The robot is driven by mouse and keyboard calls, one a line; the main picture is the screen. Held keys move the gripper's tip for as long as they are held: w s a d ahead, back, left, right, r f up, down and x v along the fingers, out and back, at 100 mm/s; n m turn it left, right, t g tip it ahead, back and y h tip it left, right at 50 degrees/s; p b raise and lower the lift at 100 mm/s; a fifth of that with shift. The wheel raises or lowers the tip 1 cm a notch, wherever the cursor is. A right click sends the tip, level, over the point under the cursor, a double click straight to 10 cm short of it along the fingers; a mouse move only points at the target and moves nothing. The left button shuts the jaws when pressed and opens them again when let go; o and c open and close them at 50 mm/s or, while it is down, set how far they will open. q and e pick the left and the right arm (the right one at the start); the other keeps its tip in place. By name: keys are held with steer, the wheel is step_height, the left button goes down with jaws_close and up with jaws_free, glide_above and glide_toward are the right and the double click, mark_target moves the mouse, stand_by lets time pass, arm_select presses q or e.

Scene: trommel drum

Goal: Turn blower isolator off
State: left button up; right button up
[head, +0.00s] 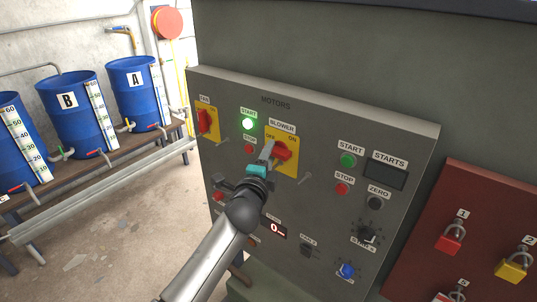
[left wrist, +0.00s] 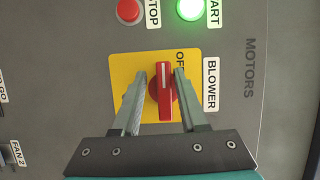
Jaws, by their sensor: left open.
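The blower isolator is a red rotary handle on a yellow plate (head: 291,167) labelled OFF and ON. In the left wrist view, the red handle (left wrist: 165,100) lies lengthwise between the two fingers, and the word OFF is partly covered by a finger. My left gripper (left wrist: 160,85) is open, with one finger on each side of the handle; whether either touches it I cannot tell. In the head view, the gripper (head: 270,153) is in front of the plate and hides part of it. My right gripper is not in view.
A green START lamp (head: 248,123) glows beside the blower plate, with a red STOP button (head: 249,148) below it. Another red isolator (head: 204,121) is at the panel's left. A red board (head: 492,208) with padlocks is at the right. Blue drums (head: 73,120) stand at the left.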

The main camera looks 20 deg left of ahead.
arm_select(q)
steer(key=shift+r, duration=0.3)
steer(key=shift+w+f, duration=0.1)
steer(key=shift+w, duration=0.05)
steer(key=s+b, duration=0.2)
steer(key=s, duration=1.3)
steer(key=shift+s+d, duration=0.15)
steer(key=shift+d, duration=0.15)
